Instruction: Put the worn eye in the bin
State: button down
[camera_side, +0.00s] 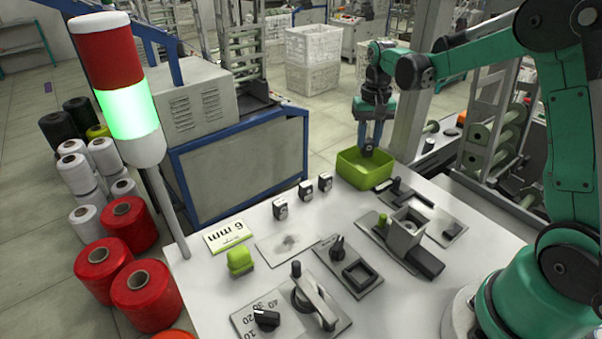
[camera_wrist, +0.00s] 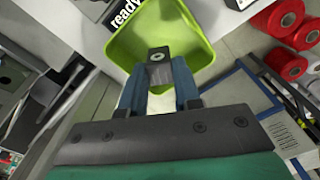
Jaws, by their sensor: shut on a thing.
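The bin is an open lime-green box (camera_side: 352,176) at the far edge of the white table in the side view. It also fills the top middle of the wrist view (camera_wrist: 205,55). My gripper (camera_side: 368,148) points down over the bin's opening. In the wrist view my gripper (camera_wrist: 160,78) is shut on a small grey block with a round hole, the worn eye (camera_wrist: 158,55). The eye appears within the bin's outline; I cannot tell how far above the floor it is. Its wear is too small to see.
Three small dark eyes (camera_side: 305,190) stand in a row on the table (camera_side: 205,278). A signal tower (camera_side: 130,110) glows green at the left.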

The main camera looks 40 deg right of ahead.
jog(key=shift+f, duration=0.5)
dwell(0.3)
jog(key=c, duration=0.5)
grip_release()
jog(key=shift+c, duration=0.2)
jog(key=shift+r, duration=0.15)
jog(key=shift+r, duration=3.4)
